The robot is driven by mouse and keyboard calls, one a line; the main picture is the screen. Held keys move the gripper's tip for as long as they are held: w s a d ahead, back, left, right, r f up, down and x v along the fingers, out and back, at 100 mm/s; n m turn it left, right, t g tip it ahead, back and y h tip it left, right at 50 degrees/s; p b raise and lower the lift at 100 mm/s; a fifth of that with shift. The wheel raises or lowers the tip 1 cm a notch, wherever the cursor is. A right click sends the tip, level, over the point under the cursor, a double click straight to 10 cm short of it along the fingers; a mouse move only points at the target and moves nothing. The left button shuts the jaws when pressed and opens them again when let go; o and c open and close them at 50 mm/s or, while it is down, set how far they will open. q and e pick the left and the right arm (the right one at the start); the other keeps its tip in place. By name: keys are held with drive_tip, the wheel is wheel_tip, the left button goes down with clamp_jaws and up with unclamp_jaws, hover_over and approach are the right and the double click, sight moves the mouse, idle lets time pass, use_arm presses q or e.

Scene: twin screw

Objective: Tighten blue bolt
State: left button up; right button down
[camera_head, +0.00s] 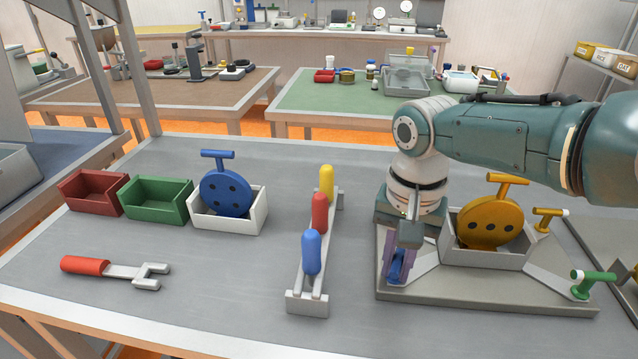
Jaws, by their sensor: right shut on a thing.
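The blue bolt (396,266) is at the left side of the grey fixture plate (480,292), mostly hidden by my right gripper. My right gripper (399,270) points down and is shut on the blue bolt. I cannot tell how deep the bolt sits. A yellow disc with a T-handle (490,222) stands in the grey holder on the plate. A yellow bolt (548,218) and a green bolt (592,280) stick out at the right side of the fixture. My left gripper is not in view.
A rack (307,300) with yellow, red and blue handles stands left of the fixture. A blue disc (226,192) sits in a white bin (228,222) beside green (157,206) and red bins (95,198). A red-handled wrench (110,270) lies front left. The table front is clear.

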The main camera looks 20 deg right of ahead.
sight(400, 257)
drive_tip(key=m+p, duration=0.1)
drive_tip(key=m, duration=0.3)
drive_tip(key=shift+m, duration=0.3)
drive_tip(key=m, duration=1)
drive_tip(key=shift+m, duration=0.4)
drive_tip(key=m, duration=0.5)
drive_tip(key=shift+m, duration=0.4)
drive_tip(key=c, duration=0.8)
unclamp_jaws()
drive_tip(key=shift+c, duration=0.2)
wheel_tip(400, 257, up, 10)
drive_tip(key=p, duration=0.9)
drive_tip(key=shift+p, duration=0.3)
